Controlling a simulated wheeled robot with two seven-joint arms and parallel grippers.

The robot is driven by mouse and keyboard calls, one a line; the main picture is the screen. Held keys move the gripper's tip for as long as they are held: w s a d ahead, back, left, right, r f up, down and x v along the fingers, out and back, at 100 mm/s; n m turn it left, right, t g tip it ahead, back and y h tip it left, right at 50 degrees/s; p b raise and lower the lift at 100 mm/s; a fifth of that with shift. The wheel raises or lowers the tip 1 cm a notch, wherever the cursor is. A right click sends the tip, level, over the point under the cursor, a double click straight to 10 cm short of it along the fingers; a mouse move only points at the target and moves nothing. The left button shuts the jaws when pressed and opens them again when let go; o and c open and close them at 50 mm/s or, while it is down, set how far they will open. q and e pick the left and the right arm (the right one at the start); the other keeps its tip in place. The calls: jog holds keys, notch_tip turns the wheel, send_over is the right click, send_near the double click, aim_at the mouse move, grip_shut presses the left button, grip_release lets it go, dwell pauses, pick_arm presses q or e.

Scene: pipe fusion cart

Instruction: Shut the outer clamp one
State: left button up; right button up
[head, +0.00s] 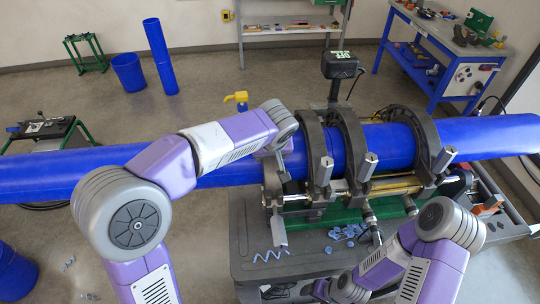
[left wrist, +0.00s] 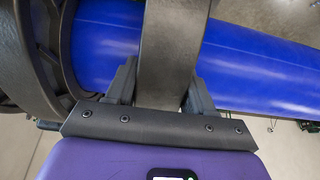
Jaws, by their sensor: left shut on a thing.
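The pipe (left wrist: 245,65) runs beneath. I cannot tell whether the clamp is fully seated. My right arm shows at the lower right; its gripper fingers are out of view.
More dark clamp rings (head: 350,135) stand to the right, with metal handles at the front. A grey cart top (head: 255,240) holds blue shavings (head: 347,233). A blue workbench (head: 430,60) stands at the back right. Blue bins and a small table are at the left.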

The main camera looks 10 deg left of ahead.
pick_arm(q)
jog(key=shift+f, duration=0.15)
jog(key=o, duration=0.8)
jog(key=shift+c, duration=0.2)
jog(key=p+v, duration=0.1)
jog(key=v, duration=0.6)
jog(key=shift+s+r, duration=0.1)
jog(key=shift+r, duration=0.2)
